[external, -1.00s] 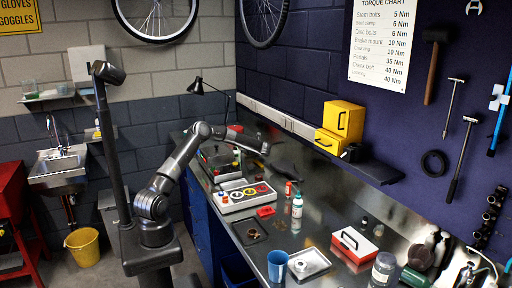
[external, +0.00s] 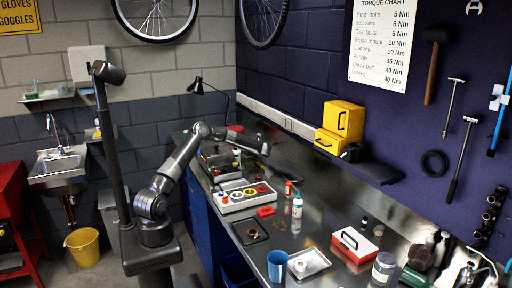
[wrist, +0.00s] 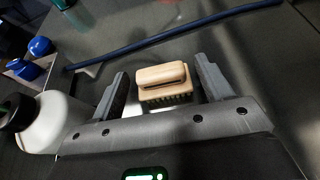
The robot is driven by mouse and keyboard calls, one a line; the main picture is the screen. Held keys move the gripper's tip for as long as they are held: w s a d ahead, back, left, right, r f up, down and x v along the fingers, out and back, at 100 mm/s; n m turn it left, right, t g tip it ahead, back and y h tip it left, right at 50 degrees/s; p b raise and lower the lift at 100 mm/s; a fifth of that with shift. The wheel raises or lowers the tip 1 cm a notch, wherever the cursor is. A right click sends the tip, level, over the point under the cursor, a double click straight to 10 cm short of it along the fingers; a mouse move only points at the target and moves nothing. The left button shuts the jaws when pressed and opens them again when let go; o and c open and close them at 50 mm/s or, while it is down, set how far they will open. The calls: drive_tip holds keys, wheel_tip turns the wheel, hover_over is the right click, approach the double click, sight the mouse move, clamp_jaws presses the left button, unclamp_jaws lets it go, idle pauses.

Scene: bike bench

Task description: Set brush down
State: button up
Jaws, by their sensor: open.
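A wooden-backed brush (wrist: 163,82) with dark bristles shows in the wrist view, lying between the two fingers of my gripper (wrist: 163,88). The fingers are apart, with a gap on each side of the brush. The brush appears to stand bristles down on the dark bench top. In the external view my gripper (external: 264,146) is over the far part of the bench (external: 318,222), and the brush cannot be made out there.
In the wrist view a white bottle (wrist: 52,122) stands close to the left finger. A blue rod (wrist: 170,36) lies beyond the brush, and blue objects (wrist: 30,60) lie at far left. In the external view a tray with coloured rings (external: 246,194) stands nearer the camera.

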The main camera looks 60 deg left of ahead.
drive_tip(key=v, duration=1.2)
drive_tip(key=shift+r, duration=0.1)
